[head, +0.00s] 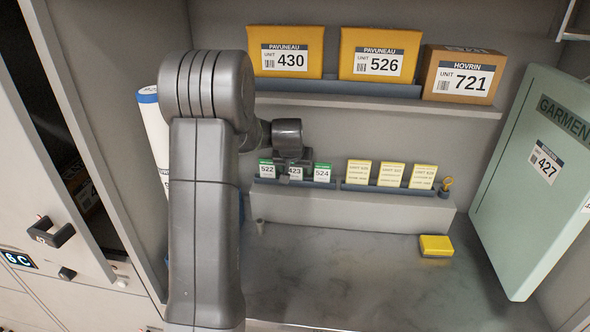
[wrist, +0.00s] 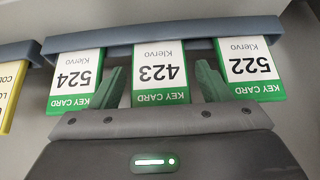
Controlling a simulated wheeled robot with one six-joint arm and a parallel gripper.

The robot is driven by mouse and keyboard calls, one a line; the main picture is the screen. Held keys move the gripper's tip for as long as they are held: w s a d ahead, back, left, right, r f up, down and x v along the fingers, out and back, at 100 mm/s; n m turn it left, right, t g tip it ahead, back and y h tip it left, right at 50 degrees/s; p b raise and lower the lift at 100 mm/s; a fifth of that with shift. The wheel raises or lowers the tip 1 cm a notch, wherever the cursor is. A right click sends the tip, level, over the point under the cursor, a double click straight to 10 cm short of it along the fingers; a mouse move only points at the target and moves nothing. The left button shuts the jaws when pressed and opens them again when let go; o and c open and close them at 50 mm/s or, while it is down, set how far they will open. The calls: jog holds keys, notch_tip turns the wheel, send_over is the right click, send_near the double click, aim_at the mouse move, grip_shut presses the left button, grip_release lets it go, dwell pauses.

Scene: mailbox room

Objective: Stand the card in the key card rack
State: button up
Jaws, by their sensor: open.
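The key card rack (head: 294,182) is a blue-grey strip on a ledge at the back of the counter, also seen in the wrist view (wrist: 165,34). Three green and white key cards stand in it: card 522 (head: 265,169), card 423 (head: 296,173) in the middle and card 524 (head: 323,172). My gripper (head: 293,168) is at the middle card. In the wrist view, the fingers of my gripper (wrist: 160,85) are open, one on each side of card 423 (wrist: 160,75), with gaps beside it. Card 524 (wrist: 76,78) and card 522 (wrist: 250,68) flank the fingers closely.
A second rack (head: 388,190) with yellow cards stands to the right. A yellow box (head: 436,245) lies on the counter (head: 340,280). A shelf (head: 380,102) with parcels hangs above. A green garment box (head: 535,180) leans at right, a white tube (head: 152,140) at left.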

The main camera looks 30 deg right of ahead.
jog(key=b+v, duration=0.1)
jog(key=v, duration=1)
jog(key=shift+s+a, duration=0.1)
